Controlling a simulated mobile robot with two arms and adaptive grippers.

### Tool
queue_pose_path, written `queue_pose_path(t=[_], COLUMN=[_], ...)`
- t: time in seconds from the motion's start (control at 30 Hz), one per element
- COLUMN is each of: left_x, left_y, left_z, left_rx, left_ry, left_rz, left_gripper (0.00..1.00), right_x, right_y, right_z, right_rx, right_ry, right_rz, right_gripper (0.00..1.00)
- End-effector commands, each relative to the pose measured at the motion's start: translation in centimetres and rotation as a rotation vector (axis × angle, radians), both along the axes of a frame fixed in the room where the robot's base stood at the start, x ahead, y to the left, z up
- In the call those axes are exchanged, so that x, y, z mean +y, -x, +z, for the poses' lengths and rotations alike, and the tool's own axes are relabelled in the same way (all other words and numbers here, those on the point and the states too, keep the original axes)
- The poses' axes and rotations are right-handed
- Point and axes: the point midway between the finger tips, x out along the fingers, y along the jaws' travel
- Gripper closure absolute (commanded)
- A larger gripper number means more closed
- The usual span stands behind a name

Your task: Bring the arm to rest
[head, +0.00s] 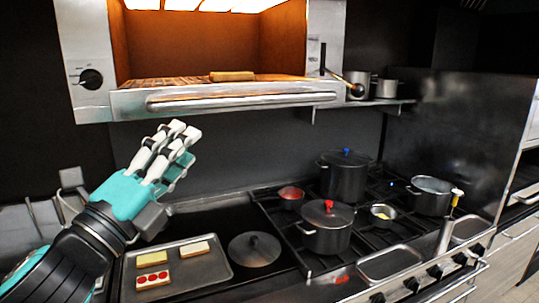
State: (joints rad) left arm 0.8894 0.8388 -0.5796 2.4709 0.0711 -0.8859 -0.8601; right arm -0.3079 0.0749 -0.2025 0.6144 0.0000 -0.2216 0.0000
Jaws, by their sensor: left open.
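My left gripper (178,143), turquoise with white and grey fingers, is raised in front of the dark back wall, below the lit grill oven (220,101). Its arm comes in from the lower left. The gripper is open, and I see nothing held in it. A grey baking tray (215,272) lies below and to the right of its wrist. On the tray are a slice with red rounds (152,280), a yellow-topped slice (152,259) and a pale slice (195,249). My right gripper is out of view.
A bread piece (232,76) lies on the oven's rack. A round lid (254,249) lies right of the tray. Pots, including one with a red-knobbed lid (326,228) and a tall blue-knobbed one (343,178), stand on the stove. Empty metal pans (391,264) sit along its front.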

Motion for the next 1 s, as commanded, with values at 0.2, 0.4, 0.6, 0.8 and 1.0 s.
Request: queue_pose_path(t=[0.2,0.4,0.6,0.8,1.0], left_x=[0.3,0.9,2.1,4.3,6.0], left_y=[-1.3,-2.4,-2.6,1.5,9.0], left_z=[-3.9,-9.5,-19.0,-33.2,-44.0], left_rx=[0.144,0.342,0.643,1.052,1.345], left_ry=[0.115,0.277,0.530,0.904,1.200], left_rz=[-0.003,0.014,0.086,0.302,0.593], left_gripper=[0.54,0.54,0.54,0.54,0.54], right_x=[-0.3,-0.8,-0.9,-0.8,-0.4], right_y=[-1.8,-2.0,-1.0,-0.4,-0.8], right_z=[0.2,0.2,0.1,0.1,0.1], right_rx=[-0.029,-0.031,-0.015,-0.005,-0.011], right_ry=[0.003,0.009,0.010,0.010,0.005], right_rz=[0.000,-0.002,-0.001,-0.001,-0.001], right_gripper=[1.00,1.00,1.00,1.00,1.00])
